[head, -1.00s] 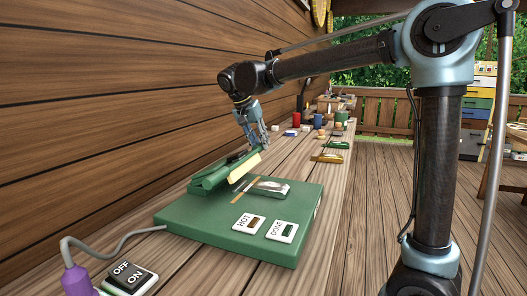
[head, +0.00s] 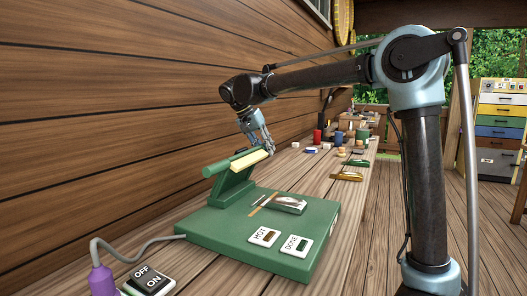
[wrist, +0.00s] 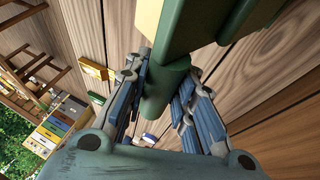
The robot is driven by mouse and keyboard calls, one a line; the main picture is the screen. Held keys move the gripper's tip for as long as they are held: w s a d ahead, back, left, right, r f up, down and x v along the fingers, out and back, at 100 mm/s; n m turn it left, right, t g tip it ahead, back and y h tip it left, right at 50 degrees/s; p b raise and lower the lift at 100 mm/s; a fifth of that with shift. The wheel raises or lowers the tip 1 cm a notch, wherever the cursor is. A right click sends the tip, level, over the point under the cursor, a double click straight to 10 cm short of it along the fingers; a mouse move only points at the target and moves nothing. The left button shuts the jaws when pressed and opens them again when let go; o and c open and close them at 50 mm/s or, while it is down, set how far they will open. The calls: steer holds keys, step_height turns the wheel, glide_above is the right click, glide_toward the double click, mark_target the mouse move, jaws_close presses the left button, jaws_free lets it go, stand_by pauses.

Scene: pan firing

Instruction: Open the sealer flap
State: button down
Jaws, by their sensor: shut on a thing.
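My gripper (head: 262,147) is at the far end of the flap. In the wrist view my gripper (wrist: 160,110) has its fingers on both sides of a green round bar (wrist: 166,88) of the flap and is shut on it. A shiny packet (head: 290,205) lies on the base's top, partly past the flap.
A wooden wall runs close along the left. An OFF/ON switch (head: 146,281) and a purple plug (head: 102,281) with a grey cable are at the front left. Cups and small items (head: 345,137) stand farther along the bench. Drawers (head: 498,128) stand at the right.

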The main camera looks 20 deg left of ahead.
steer(key=shift+w, duration=0.25)
steer(key=c, duration=1.3)
jaws_free()
steer(key=shift+w+f, duration=0.1)
steer(key=shift+w, duration=0.05)
steer(key=shift+c, duration=0.2)
steer(key=v, duration=1.2)
steer(key=shift+d, duration=0.15)
